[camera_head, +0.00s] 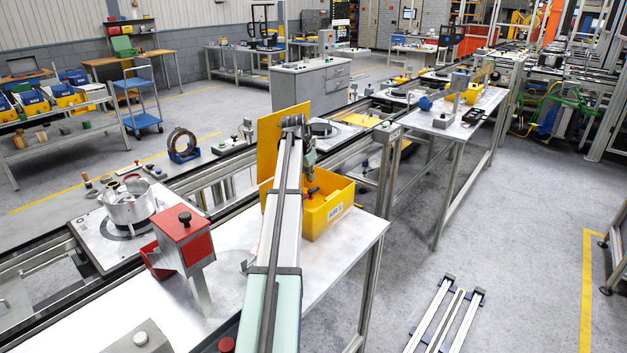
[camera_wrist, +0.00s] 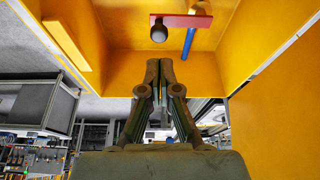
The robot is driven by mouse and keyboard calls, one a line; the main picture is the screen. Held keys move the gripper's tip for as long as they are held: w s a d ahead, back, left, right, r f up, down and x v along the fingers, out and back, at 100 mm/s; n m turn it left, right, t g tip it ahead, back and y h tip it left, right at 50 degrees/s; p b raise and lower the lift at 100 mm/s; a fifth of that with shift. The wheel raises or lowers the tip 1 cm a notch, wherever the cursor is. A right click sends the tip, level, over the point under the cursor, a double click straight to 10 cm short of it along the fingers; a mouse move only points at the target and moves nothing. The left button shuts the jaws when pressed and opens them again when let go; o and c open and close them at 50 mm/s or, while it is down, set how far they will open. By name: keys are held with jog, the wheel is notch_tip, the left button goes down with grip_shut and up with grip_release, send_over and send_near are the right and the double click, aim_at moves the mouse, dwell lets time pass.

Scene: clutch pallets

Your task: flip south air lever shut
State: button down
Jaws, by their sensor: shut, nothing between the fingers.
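A yellow box (camera_head: 322,207) with a white label stands on the near table. Inside it, small red and blue parts (camera_head: 312,191) show below my gripper (camera_head: 309,160). In the wrist view, a red bar (camera_wrist: 186,20) lies crosswise on the yellow surface. A dark round knob (camera_wrist: 158,31) is at its left, and a blue rod (camera_wrist: 188,42) slants down from it. These look like the lever parts; which one is the south lever I cannot tell. My gripper (camera_wrist: 160,66) is shut and empty, its fingertips apart from the red bar in the picture.
A yellow panel (camera_head: 284,131) rises behind the box, close beside my arm. A red-topped post (camera_head: 182,233) and a round metal housing (camera_head: 129,204) stand to the left. The table (camera_head: 362,235) is bare right of the box.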

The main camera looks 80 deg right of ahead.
jog(key=p+v, duration=0.1)
jog(key=v, duration=0.3)
jog(key=shift+w+r+p, duration=0.1)
jog(key=shift+r+p, duration=0.2)
jog(key=shift+r, duration=0.1)
jog(key=shift+d, duration=0.2)
